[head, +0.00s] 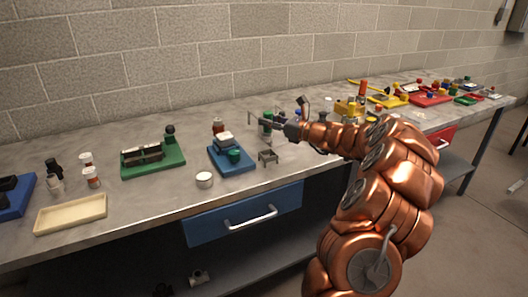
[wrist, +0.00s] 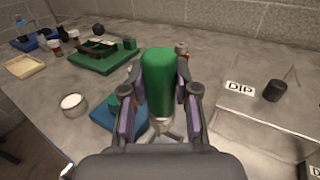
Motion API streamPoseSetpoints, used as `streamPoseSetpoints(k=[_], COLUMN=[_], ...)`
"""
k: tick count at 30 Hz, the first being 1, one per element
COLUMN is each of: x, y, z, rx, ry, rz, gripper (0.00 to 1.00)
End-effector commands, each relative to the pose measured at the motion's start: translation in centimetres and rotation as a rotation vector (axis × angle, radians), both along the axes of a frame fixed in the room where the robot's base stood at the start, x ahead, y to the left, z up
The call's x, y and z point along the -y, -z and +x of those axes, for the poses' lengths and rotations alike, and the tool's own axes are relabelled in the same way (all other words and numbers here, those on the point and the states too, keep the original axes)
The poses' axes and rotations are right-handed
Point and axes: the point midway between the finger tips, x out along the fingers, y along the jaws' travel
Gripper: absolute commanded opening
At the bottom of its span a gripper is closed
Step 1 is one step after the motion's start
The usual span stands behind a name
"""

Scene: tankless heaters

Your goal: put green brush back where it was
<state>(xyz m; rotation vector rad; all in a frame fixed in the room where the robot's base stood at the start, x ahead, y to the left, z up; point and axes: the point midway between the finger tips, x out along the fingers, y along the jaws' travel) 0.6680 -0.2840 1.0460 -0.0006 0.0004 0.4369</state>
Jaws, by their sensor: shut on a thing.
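The green brush (wrist: 159,75) shows in the wrist view as an upright-looking green cylinder between the fingers of my gripper (wrist: 161,98). My gripper is shut on it, one finger on each side. In the head view the green brush (head: 267,117) shows partly behind my gripper (head: 266,123), which is above the workbench. A small grey metal stand (head: 268,157) is on the bench, in front of and below the gripper.
Left of the stand is a blue tray (head: 243,171) with a white block and a green item. A white round jar (head: 204,180), a green tray (head: 176,160) and a cream tray (head: 70,222) lie further left. In the wrist view, a box labelled DIP (wrist: 239,89) is at right.

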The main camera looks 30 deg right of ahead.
Motion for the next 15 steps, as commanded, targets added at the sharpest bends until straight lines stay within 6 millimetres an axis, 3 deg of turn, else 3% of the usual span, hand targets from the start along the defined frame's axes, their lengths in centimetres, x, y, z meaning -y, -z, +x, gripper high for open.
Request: streamPoseSetpoints(k=[6, 15], x=[0.1, 0.0], y=[3.7, 5.9], z=[-0.1, 0.0], rx=[-0.003, -0.002], ry=[0.001, 0.001], rz=[0.003, 0.002], gripper=[0.0, 0.0])
